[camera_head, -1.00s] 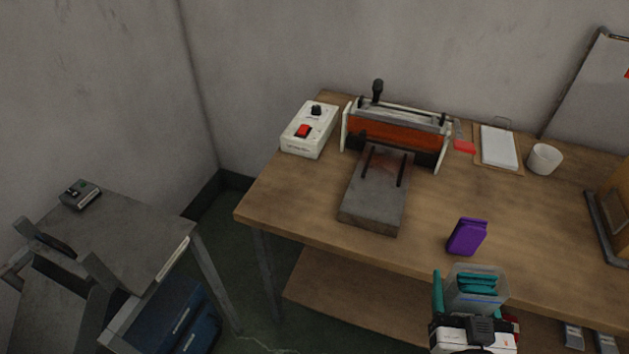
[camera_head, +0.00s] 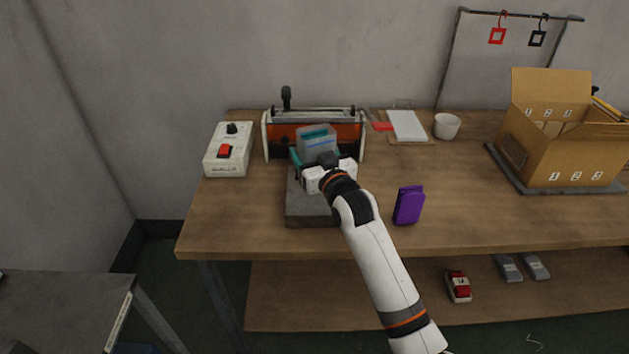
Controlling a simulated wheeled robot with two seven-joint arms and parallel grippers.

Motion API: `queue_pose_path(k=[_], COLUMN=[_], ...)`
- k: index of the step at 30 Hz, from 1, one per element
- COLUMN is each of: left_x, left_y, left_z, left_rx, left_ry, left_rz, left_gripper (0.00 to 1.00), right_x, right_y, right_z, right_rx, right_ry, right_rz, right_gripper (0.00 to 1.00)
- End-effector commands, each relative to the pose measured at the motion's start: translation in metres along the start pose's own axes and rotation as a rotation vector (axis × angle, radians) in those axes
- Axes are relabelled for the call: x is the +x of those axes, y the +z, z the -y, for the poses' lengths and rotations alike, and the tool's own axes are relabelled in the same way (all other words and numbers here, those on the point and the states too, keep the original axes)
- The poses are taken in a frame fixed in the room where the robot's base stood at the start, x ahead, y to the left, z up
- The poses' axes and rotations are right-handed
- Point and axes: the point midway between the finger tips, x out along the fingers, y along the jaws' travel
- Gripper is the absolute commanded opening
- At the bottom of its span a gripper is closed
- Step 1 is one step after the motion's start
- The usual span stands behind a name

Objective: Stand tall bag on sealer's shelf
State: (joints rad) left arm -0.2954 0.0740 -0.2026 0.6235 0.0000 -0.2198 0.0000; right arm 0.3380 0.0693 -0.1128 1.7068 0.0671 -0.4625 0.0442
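The tall clear bag (camera_head: 317,142), with teal folded contents, is upright in front of the sealer's orange front. My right gripper (camera_head: 322,160) is shut on the bag from the near side, its teal fingers on either side. The sealer (camera_head: 340,116) stands at the back of the table with its black handle up. Its grey shelf (camera_head: 303,216) juts toward me, below the gripper and bag. The gripper hides the bag's bottom and much of the shelf, so I cannot tell whether the bag touches it. My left gripper is not in view.
A white control box (camera_head: 229,150) with a red switch stands left of the sealer. A purple folded item (camera_head: 408,205) stands right of my wrist. A clipboard (camera_head: 407,127), a white cup (camera_head: 447,126) and an open carton (camera_head: 562,150) are farther right. The wooden table's (camera_head: 450,215) front right is clear.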

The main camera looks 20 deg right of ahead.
Motion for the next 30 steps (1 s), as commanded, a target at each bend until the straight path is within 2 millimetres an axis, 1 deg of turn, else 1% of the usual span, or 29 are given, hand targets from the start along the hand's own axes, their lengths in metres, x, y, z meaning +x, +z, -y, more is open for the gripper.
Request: queue_pose_path(k=[1, 3, 5, 8, 12, 15, 19, 24, 27, 30], left_x=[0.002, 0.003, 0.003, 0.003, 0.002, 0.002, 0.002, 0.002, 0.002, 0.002], left_y=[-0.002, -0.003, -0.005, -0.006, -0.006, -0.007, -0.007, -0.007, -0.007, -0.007], left_z=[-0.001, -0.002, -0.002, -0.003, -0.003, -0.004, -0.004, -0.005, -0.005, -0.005], left_rx=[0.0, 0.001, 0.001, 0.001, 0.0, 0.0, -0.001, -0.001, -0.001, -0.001], left_ry=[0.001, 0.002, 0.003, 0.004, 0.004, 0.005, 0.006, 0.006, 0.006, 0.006], left_rz=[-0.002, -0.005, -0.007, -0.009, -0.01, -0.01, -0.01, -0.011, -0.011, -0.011], left_gripper=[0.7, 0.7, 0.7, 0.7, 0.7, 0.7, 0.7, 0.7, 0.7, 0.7], right_x=[0.008, 0.015, 0.019, 0.021, 0.02, 0.02, 0.02, 0.02, 0.02, 0.02], right_y=[0.006, 0.011, 0.011, -0.003, -0.03, -0.042, -0.054, -0.078, -0.084, -0.084], right_z=[0.003, 0.005, 0.006, 0.007, 0.007, 0.007, 0.007, 0.007, 0.007, 0.007], right_rx=[-0.002, -0.001, -0.002, -0.001, -0.001, -0.002, -0.002, -0.002, -0.002, -0.002], right_ry=[0.0, 0.0, -0.001, -0.001, -0.001, -0.001, -0.001, -0.001, -0.001, -0.001], right_rz=[0.002, 0.0, -0.002, -0.006, -0.005, -0.003, -0.003, -0.003, -0.001, 0.001], right_gripper=[0.47, 0.47, 0.47, 0.47, 0.47, 0.47, 0.47, 0.47, 0.47, 0.47])
